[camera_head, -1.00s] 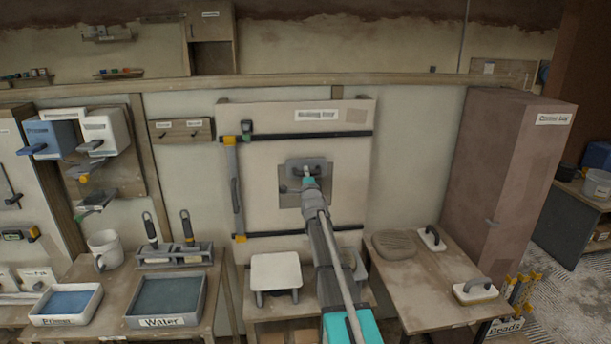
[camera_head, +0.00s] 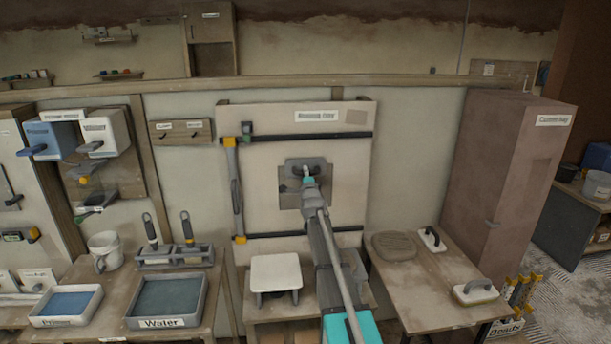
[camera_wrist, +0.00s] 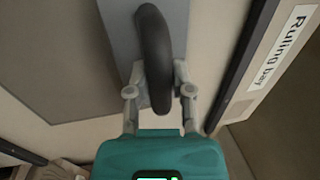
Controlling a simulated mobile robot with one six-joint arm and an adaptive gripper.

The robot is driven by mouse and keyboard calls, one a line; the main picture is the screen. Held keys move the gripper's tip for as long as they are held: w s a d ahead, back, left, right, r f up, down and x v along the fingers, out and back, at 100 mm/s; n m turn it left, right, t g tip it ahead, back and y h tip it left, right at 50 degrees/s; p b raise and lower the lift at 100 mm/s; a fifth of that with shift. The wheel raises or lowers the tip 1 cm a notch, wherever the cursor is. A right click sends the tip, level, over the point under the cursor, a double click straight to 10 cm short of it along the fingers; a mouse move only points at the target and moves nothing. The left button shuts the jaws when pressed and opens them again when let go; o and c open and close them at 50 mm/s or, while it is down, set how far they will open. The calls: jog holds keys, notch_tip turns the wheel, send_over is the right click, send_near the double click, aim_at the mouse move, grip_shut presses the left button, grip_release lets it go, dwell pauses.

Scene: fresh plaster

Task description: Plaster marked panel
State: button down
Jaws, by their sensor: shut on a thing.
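The panel (camera_head: 270,190) stands upright against the wall, with dark horizontal strips near its top and bottom. A darker grey square patch (camera_head: 322,199) shows in its middle. My gripper (camera_wrist: 160,92) is shut on the dark curved handle of a grey plastering trowel (camera_wrist: 193,22). In the head view the trowel (camera_head: 308,163) lies over the upper part of the grey patch, its plate facing the panel. I cannot tell whether the plate touches the surface. My arm hides part of the panel below the patch.
A yellow-ended level (camera_head: 235,190) is upright at the panel's left side. A white-topped stand (camera_head: 275,272) is below. At left are a water tray (camera_head: 165,302), a primer tray (camera_head: 66,305) and a tool rack (camera_head: 174,256). Sponge and floats lie on the right table (camera_head: 430,290).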

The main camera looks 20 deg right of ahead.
jog(key=shift+f+b, duration=2.25)
jog(key=shift+s, duration=0.1)
jog(key=shift+w+f+b, duration=0.2)
jog(key=shift+f+b, duration=2)
jog(key=shift+b, duration=0.05)
jog(key=shift+f+b, duration=2.25)
jog(key=shift+f, duration=0.05)
